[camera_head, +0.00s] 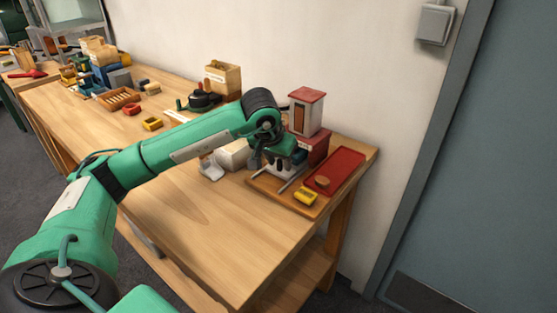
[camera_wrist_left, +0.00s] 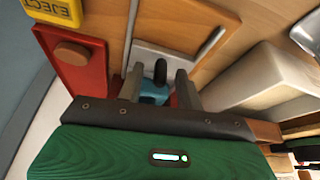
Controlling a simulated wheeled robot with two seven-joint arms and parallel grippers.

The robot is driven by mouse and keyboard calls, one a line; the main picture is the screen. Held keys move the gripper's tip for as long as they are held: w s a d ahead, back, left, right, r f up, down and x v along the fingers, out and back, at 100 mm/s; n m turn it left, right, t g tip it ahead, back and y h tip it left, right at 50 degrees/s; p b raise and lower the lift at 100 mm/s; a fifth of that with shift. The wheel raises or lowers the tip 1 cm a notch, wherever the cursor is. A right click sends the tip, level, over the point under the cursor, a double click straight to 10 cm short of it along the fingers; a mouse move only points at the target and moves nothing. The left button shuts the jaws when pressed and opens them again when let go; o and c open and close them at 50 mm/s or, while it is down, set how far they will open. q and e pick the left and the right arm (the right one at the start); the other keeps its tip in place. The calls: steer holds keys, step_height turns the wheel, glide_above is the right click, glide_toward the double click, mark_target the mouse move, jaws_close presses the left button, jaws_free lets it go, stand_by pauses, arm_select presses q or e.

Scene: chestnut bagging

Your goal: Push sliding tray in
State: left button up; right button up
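A pale grey plate (camera_wrist_left: 178,60), which looks like the sliding tray, lies between two metal rails on a wooden base (camera_head: 272,192). In the wrist view a rail (camera_wrist_left: 212,44) shows beside it. My left gripper (camera_wrist_left: 160,80) is low over the plate with its two grey fingers apart. A black rounded knob (camera_wrist_left: 160,70) and a small teal part show between them; contact is not clear. In the head view my left gripper (camera_head: 278,166) partly hides the plate. My right gripper is not seen.
A red panel (camera_head: 345,167) with a round wooden knob (camera_head: 323,182) and a yellow EJECT block (camera_head: 306,197) sit right of the rails. A red-roofed tower (camera_head: 305,112) stands behind. A white box (camera_head: 232,156) is to the left. The front tabletop (camera_head: 220,230) is clear.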

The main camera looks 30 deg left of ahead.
arm_select(q)
jaws_close()
steer(key=shift+w+d, duration=0.15)
steer(key=shift+w, duration=1.65)
steer(key=shift+r, duration=0.15)
steer(key=shift+c, duration=1.8)
jaws_free()
steer(key=o, duration=0.4)
steer(key=shift+w, duration=0.1)
steer(key=shift+c, duration=0.2)
steer(key=v, duration=1.3)
steer(key=shift+r, duration=0.25)
